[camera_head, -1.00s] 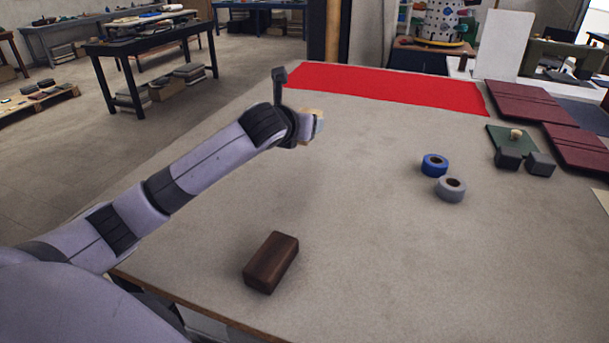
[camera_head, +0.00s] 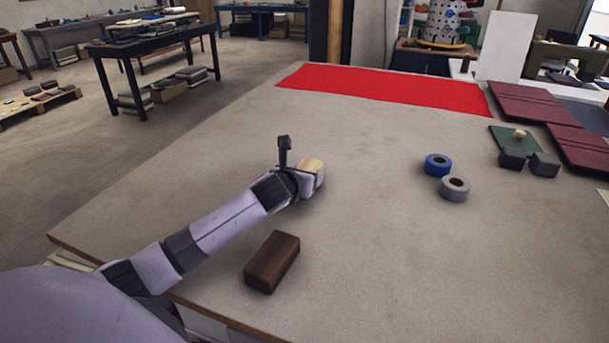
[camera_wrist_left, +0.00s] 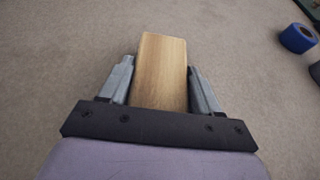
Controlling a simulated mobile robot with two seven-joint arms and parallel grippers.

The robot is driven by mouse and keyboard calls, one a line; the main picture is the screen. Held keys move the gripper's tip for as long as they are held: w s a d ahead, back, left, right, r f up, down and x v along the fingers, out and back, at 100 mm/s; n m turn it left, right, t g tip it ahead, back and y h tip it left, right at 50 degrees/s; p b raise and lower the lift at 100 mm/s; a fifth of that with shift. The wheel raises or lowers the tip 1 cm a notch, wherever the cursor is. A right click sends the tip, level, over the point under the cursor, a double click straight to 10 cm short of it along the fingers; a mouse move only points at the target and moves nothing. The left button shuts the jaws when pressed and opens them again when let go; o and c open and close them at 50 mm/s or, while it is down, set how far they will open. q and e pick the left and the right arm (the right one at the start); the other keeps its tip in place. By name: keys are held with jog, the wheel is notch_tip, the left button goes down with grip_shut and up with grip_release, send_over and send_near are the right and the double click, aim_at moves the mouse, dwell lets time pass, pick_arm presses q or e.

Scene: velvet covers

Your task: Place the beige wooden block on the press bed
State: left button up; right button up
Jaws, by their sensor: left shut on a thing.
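The beige wooden block (camera_head: 311,165) is held in my left gripper (camera_head: 308,176) over the left-middle of the grey table. In the left wrist view the block (camera_wrist_left: 161,72) lies lengthwise between the two fingers of my left gripper (camera_wrist_left: 161,66), which are shut on its sides. I cannot tell whether the block touches the table or hangs just above it. A flat red area (camera_head: 385,88) lies along the table's far edge, well beyond the block. I cannot tell from the frames which surface is the press bed. My right gripper is not in view.
A dark brown block (camera_head: 272,262) lies nearer on the table. A blue tape roll (camera_head: 438,165) and a grey tape roll (camera_head: 454,188) sit to the right. Dark red panels (camera_head: 530,102) and small dark blocks (camera_head: 512,159) are at the far right. The middle of the table is clear.

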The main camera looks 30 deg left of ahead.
pick_arm(q)
jog(key=o, duration=1.1)
jog(key=shift+f, duration=0.1)
jog(key=shift+o, duration=0.2)
